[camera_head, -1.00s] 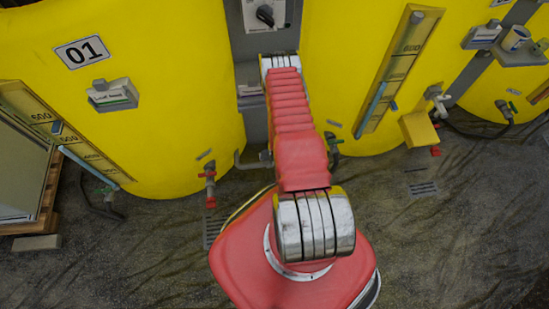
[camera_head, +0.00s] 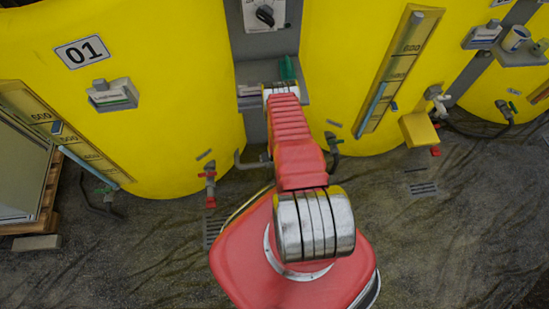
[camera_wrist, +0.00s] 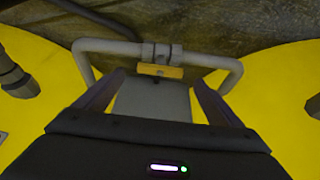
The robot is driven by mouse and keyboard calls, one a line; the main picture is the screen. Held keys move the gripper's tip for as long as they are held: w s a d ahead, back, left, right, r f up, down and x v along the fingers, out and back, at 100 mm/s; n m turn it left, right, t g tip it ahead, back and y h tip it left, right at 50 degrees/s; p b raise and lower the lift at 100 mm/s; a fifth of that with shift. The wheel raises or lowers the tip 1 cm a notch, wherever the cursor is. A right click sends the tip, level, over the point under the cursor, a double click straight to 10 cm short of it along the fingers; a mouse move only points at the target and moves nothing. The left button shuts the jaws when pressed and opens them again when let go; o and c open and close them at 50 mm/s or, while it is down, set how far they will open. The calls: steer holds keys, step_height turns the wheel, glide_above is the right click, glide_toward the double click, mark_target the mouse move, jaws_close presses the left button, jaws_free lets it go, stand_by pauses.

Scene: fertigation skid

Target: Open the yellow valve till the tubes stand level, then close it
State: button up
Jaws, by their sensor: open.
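The yellow valve handle (camera_wrist: 160,71) lies crosswise on a grey pipe (camera_wrist: 120,46) in the wrist view. My gripper (camera_wrist: 159,80) is open, with its two fingers spread to either side of the handle; I cannot tell the remaining gap. In the head view my arm hides the valve and gripper, and only a bit of the linking pipe (camera_head: 250,163) shows. The left tank's sight tube (camera_head: 88,154) and the right tank's sight tube (camera_head: 376,105) show blue columns. Their exact levels are too small to compare.
Two yellow tanks (camera_head: 200,100) stand either side of a grey post with a shelf, where a green object (camera_head: 287,68) stands. A red-handled tap (camera_head: 210,185) is left of my arm. A yellow box (camera_head: 418,130) is at right. The floor in front is mostly clear.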

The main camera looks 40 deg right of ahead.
steer(key=shift+x, duration=2.2)
steer(key=c, duration=1.1)
steer(key=shift+o, duration=0.5)
steer(key=shift+d, duration=0.2)
steer(key=shift+a, duration=0.1)
steer(key=shift+c, duration=0.3)
